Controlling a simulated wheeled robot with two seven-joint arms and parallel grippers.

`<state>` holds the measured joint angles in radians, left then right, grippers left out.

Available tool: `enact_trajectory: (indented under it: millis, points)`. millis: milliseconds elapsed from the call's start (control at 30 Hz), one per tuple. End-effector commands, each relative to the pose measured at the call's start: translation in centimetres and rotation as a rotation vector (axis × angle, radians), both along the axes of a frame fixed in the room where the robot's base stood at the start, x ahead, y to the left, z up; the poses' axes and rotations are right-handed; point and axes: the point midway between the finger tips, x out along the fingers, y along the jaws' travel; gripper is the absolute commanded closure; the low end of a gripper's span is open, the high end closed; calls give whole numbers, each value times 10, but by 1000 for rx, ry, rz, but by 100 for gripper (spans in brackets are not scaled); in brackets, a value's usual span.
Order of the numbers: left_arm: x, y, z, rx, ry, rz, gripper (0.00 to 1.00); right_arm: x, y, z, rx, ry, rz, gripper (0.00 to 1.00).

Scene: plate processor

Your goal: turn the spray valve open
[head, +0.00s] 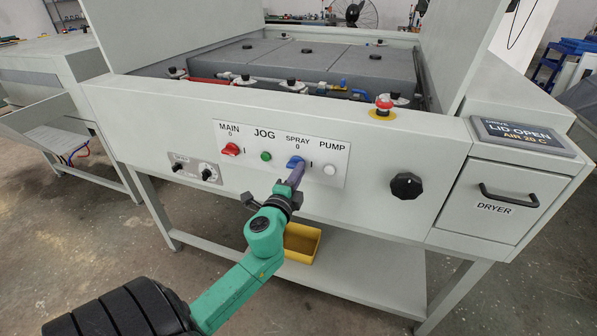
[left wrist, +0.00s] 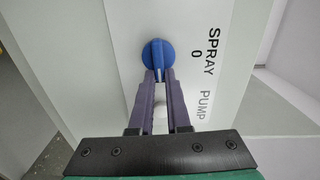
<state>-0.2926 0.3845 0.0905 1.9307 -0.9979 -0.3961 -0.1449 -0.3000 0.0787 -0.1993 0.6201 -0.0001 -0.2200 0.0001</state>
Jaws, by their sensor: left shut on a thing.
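The knob also shows in the left wrist view (left wrist: 153,51), with a raised grip bar and a white mark. My left gripper (head: 296,174) reaches the panel from below, its purple fingers closed on the knob's grip bar; the fingertips meet it in the left wrist view (left wrist: 159,77). The fingers hide part of the knob. My right gripper is not in view.
A red MAIN knob (head: 230,149), green JOG button (head: 266,156) and white PUMP button (head: 330,170) flank the knob. A black dial (head: 407,186) sits to the right. A red emergency button (head: 383,106) stands above. A yellow bin (head: 302,243) is below, behind my left arm.

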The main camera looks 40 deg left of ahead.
Motion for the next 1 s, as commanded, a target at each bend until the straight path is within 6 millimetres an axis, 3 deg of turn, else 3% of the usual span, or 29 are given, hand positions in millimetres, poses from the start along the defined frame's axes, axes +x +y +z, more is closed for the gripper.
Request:
enact_trajectory:
  millis: [667,700,733,1000]
  points:
    - [0,0,-3,60,24,0,100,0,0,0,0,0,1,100]
    - [0,0,-3,61,23,0,70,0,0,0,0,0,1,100]
    - [0,0,-3,61,23,0,58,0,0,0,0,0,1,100]
    - [0,0,-2,59,22,0,55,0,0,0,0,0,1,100]
